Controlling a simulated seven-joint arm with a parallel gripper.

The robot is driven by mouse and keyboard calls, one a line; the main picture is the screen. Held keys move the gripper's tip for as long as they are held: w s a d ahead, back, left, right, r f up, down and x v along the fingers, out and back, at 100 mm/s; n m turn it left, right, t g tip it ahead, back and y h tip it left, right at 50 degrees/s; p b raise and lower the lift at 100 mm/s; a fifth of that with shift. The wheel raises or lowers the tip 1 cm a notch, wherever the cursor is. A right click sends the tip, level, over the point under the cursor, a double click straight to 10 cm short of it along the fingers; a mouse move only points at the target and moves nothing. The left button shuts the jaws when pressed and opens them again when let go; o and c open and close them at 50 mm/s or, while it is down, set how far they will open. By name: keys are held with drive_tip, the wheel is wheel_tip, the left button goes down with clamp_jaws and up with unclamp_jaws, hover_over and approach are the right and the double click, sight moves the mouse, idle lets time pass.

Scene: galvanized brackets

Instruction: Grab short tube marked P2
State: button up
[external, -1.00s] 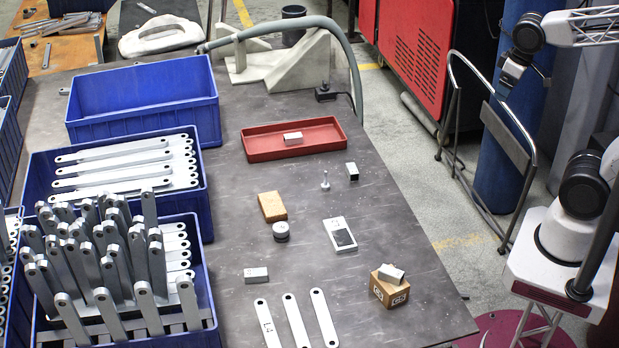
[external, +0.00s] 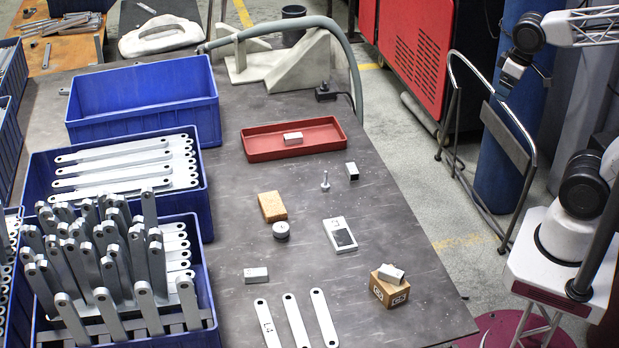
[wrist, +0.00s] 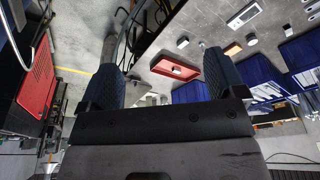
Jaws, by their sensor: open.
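Several short grey metal tubes show, and I cannot read a P2 mark on any of them. One short tube (external: 293,138) lies in the red tray (external: 250,157). A third (external: 256,275) lies at the front left, near the flat brackets. A fourth (external: 391,273) rests on top of a wooden cube (external: 389,292). My gripper (wrist: 163,85) is open and empty, its dark fingers apart in the wrist view. It is off the table's right side, away from all the tubes.
Blue crates (external: 143,133) of grey brackets fill the table's left side; the back one is empty. A wooden block (external: 272,206), round puck (external: 281,230), small bolt (external: 325,181) and grey device (external: 340,234) stand mid-table. A metal hand cart (external: 452,110) stands between table and arm.

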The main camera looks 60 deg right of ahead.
drive_tip(key=shift+o, duration=0.7)
drive_tip(key=w+a+f+m+g+y, duration=0.2)
drive_tip(key=w+a+f+m+y, duration=0.15)
drive_tip(key=w+a, duration=0.95)
drive_tip(key=w+a+f+m+g+y, duration=0.35)
drive_tip(key=w+a, duration=0.75)
drive_tip(key=w, duration=0.4)
drive_tip(key=w+a+f+m+y, duration=0.2)
drive_tip(key=w+a+f, duration=0.3)
drive_tip(key=a+f, duration=0.3)
drive_tip(key=w+a+f+m+y, duration=0.2)
drive_tip(key=w+a+f, duration=0.4)
drive_tip(key=a, duration=0.5)
drive_tip(key=w+a+f+m+y, duration=0.2)
drive_tip(key=w+a+f, duration=0.4)
drive_tip(key=a+f, duration=0.4)
drive_tip(key=shift+f+m+g, duration=0.45)
drive_tip(key=shift+f+m, duration=0.1)
drive_tip(key=shift+m, duration=0.25)
drive_tip(key=shift+f, duration=0.15)
